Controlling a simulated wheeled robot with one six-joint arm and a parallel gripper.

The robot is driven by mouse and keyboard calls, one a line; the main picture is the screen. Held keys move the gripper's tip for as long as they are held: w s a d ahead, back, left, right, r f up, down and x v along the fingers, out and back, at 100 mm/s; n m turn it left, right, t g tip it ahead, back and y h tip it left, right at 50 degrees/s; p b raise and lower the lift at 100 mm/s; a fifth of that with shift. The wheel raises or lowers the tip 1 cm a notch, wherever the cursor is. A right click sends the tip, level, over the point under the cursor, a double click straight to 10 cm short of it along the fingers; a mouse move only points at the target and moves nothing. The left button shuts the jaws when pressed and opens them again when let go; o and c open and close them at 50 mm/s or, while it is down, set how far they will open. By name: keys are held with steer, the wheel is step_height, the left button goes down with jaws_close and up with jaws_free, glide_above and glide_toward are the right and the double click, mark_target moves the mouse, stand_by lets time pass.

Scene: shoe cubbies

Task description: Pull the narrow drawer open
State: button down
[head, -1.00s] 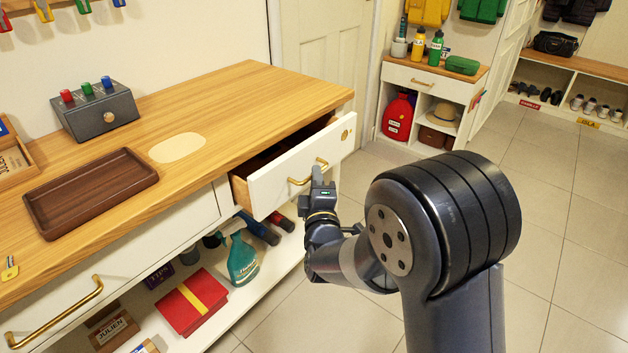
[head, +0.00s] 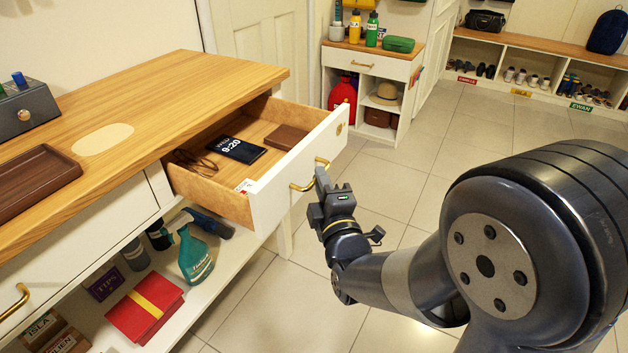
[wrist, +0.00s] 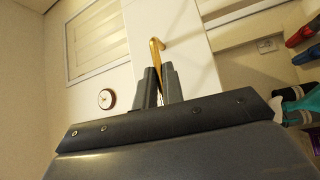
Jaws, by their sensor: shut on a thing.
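The narrow drawer (head: 296,170) stands well out from the wooden-topped bench, with a white front and a brass bar handle (head: 313,178). Its inside shows a dark card or booklet with white lettering (head: 236,149), a brown wallet-like item (head: 286,137) and a pair of glasses (head: 195,163). My gripper (head: 322,182) is at the handle, in front of the drawer face. In the wrist view my fingers (wrist: 158,88) are shut on the brass handle (wrist: 156,50), whose upper part shows beyond them. The fingertips are partly hidden in the head view.
A wider drawer with a brass handle (head: 14,301) is at the left. Below, a shelf holds a green spray bottle (head: 195,255) and a red box (head: 145,307). A small cabinet (head: 372,70) stands at the back. Tiled floor (head: 400,165) right of the drawer is clear.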

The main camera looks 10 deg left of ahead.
steer(key=c, duration=1.5)
jaws_free()
steer(key=shift+s, duration=0.1)
steer(key=v, duration=1)
steer(key=shift+s+d+f+p, duration=0.1)
steer(key=shift+s+d+p, duration=0.1)
steer(key=shift+s+p, duration=0.1)
steer(key=shift+w, duration=0.1)
steer(key=shift+a+x, duration=0.15)
steer(key=shift+x, duration=2.65)
steer(key=shift+a+x, duration=0.1)
steer(key=shift+x, duration=2.7)
